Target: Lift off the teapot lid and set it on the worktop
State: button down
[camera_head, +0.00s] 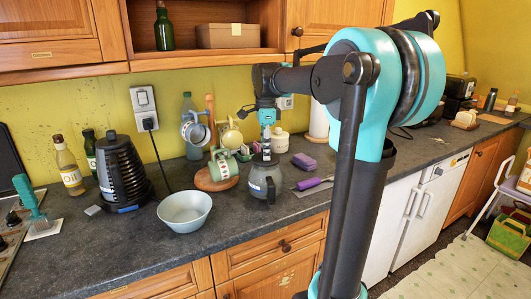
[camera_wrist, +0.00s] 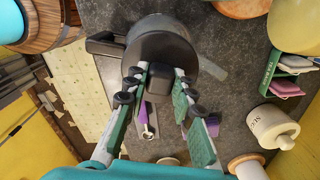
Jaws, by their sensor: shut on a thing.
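The teapot (camera_head: 264,184) is a dark grey rounded pot on the worktop (camera_head: 235,222), right of the pale bowl. Its dark round lid (camera_wrist: 160,50) fills the middle of the wrist view, with a squarish knob between my fingers. The teapot's body (camera_wrist: 158,22) shows past the lid's edge in the wrist view. My gripper (camera_head: 266,150) points down right above the teapot; in the wrist view its green-padded fingers (camera_wrist: 167,78) are shut on the lid's knob. The lid is at the pot's mouth; I cannot tell whether there is a gap.
A pale bowl (camera_head: 185,210) stands left of the teapot. A mug rack with mugs (camera_head: 222,165) is behind left. A purple-handled tool (camera_head: 312,183) and a purple block (camera_head: 304,161) lie to the right. A lidded jar (camera_head: 280,141) stands behind. The worktop's front edge is close.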

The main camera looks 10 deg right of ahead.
jog(key=shift+r, duration=3.15)
